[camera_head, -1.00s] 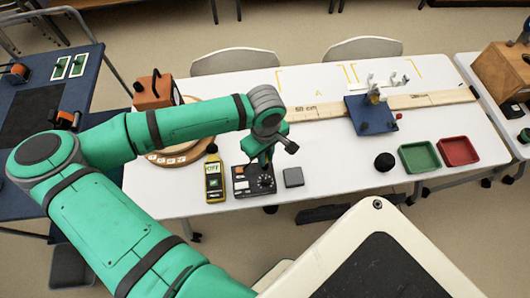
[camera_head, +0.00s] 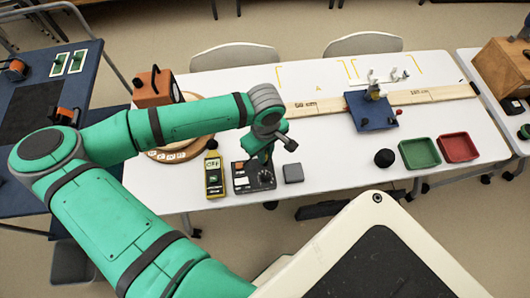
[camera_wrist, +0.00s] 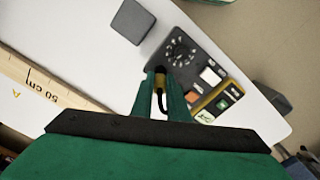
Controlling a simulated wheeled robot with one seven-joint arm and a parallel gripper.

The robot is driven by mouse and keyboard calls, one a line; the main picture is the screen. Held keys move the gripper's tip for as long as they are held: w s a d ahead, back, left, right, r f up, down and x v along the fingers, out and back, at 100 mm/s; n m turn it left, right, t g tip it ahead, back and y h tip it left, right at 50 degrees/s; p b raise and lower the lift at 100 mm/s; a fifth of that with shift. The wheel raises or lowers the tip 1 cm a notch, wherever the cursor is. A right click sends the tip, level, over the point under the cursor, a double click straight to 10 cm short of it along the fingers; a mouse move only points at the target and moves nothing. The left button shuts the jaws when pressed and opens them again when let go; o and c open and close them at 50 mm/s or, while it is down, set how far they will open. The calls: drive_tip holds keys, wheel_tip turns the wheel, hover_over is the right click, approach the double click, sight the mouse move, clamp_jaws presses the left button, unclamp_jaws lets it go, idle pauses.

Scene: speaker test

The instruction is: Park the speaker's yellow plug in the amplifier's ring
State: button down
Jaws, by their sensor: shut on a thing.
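My gripper (camera_wrist: 162,80) is shut on a small yellow plug (camera_wrist: 160,77), with a black cable curving down from it between the fingers. In the head view my gripper (camera_head: 264,154) is over the back of the black amplifier box (camera_head: 240,184). In the wrist view the amplifier (camera_wrist: 196,48) lies beyond the fingertips, with its round dial and a white panel showing. The plug looks close to the amplifier's near edge, but I cannot tell whether they touch. The ring cannot be made out; the fingers may hide it.
A yellow meter (camera_head: 214,178) stands close left of the amplifier, and a grey block (camera_head: 293,173) is close right.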

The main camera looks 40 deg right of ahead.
drive_tip(key=shift+f, duration=0.55)
idle(0.4)
drive_tip(key=c, duration=1.6)
unclamp_jaws()
drive_tip(key=shift+c, duration=0.2)
wheel_tip(320, 180, up, 11)
drive_tip(key=shift+f, duration=0.1)
